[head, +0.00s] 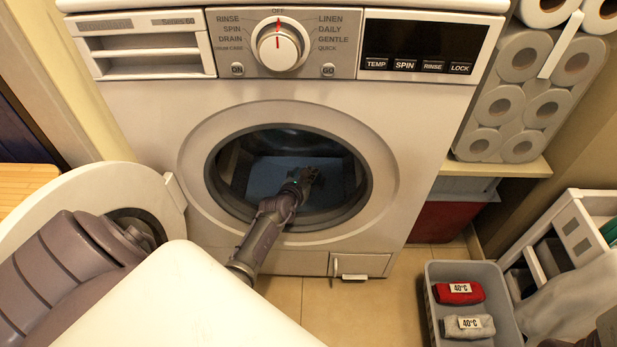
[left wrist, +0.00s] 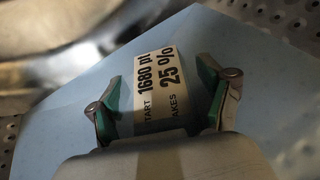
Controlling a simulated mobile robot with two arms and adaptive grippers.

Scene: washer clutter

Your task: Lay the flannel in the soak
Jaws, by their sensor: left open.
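My left gripper (head: 306,176) reaches through the open washer door into the drum. In the left wrist view its two green-padded fingers (left wrist: 163,98) are apart. A white label (left wrist: 160,88) reading "1680" and "25 %" lies between them. My right gripper is not visible.
The round washer door (head: 85,185) stands open at left. A grey basket (head: 431,268) on the floor at right holds a red roll (head: 441,294) and a grey roll (head: 449,332), both labelled 40°C. A white rack (head: 545,260) stands farther right. The drum's metal rim surrounds my left gripper.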

